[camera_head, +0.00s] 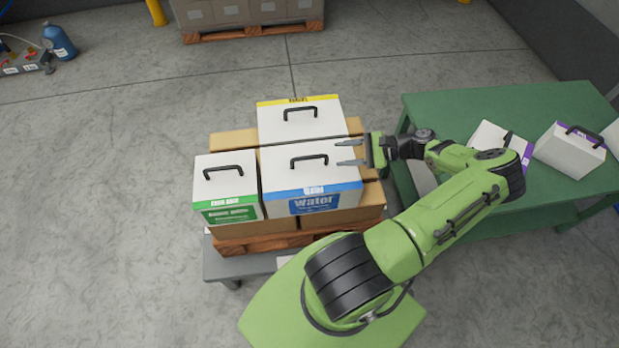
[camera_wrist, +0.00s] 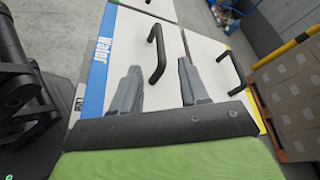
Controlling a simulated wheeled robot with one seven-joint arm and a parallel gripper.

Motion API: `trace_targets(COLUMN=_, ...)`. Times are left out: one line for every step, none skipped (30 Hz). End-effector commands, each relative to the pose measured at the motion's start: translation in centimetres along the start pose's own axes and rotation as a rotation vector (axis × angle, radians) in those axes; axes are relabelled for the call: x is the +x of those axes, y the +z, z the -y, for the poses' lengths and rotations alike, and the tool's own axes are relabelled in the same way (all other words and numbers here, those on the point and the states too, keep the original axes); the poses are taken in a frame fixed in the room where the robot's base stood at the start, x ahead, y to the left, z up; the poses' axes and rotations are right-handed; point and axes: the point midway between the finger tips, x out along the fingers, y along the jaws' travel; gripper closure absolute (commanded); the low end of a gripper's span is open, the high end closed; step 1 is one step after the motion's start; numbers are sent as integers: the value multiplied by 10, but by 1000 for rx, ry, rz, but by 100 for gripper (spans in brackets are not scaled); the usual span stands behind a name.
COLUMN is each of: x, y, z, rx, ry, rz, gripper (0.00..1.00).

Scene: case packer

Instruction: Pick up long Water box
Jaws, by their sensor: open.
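The long Water box (camera_head: 290,171) is white with a blue band reading "Water" and a black handle (camera_head: 309,160) on top. It sits upright at the front right of a stack. My gripper (camera_head: 340,153) is open and empty, at the right end of the Water box, its fingers pointing left toward the handle. In the wrist view the Water box (camera_wrist: 118,50) lies ahead, with its handle (camera_wrist: 156,52) beyond the gap between the two fingers (camera_wrist: 158,78). The fingers do not touch the handle.
A white box with a yellow band (camera_head: 275,124) stands behind, and a smaller green-band box (camera_head: 223,185) stands left. Cardboard boxes and a wooden pallet (camera_head: 236,244) lie beneath. A green table (camera_head: 452,105) with purple-banded boxes (camera_head: 572,152) is at right. Open floor lies at left.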

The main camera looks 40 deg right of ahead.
Motion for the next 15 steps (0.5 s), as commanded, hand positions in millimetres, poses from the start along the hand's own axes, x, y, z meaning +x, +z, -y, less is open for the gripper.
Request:
trace_targets(x=12, y=0, z=-1, rx=1, ry=3, rz=3, gripper=56)
trace_targets(x=17, y=0, z=-1, rx=0, ry=3, rz=4, gripper=56)
trace_targets(x=23, y=0, z=-1, rx=-1, ry=2, rz=3, gripper=56)
trace_targets(x=26, y=0, z=-1, rx=-1, ry=2, rz=2, gripper=56)
trace_targets(x=29, y=0, z=-1, rx=-1, ry=2, rz=1, gripper=56)
trace_targets(x=33, y=0, z=-1, rx=-1, ry=2, rz=2, gripper=56)
trace_targets(x=37, y=1, z=-1, rx=0, ry=3, rz=3, gripper=56)
trace_targets(x=42, y=1, z=-1, rx=0, ry=3, rz=2, gripper=56)
trace_targets(x=50, y=2, z=-1, rx=0, ry=4, rz=3, gripper=56)
trace_targets(x=57, y=3, z=-1, rx=-1, ry=4, rz=5, gripper=56)
trace_targets(x=63, y=3, z=-1, rx=-1, ry=4, rz=3, gripper=56)
trace_targets(x=70, y=3, z=-1, rx=0, ry=4, rz=3, gripper=56)
trace_targets(x=74, y=3, z=-1, rx=0, ry=3, rz=3, gripper=56)
trace_targets(x=78, y=3, z=-1, rx=0, ry=3, rz=3, gripper=56)
trace_targets(x=81, y=3, z=0, rx=-1, ry=2, rz=1, gripper=56)
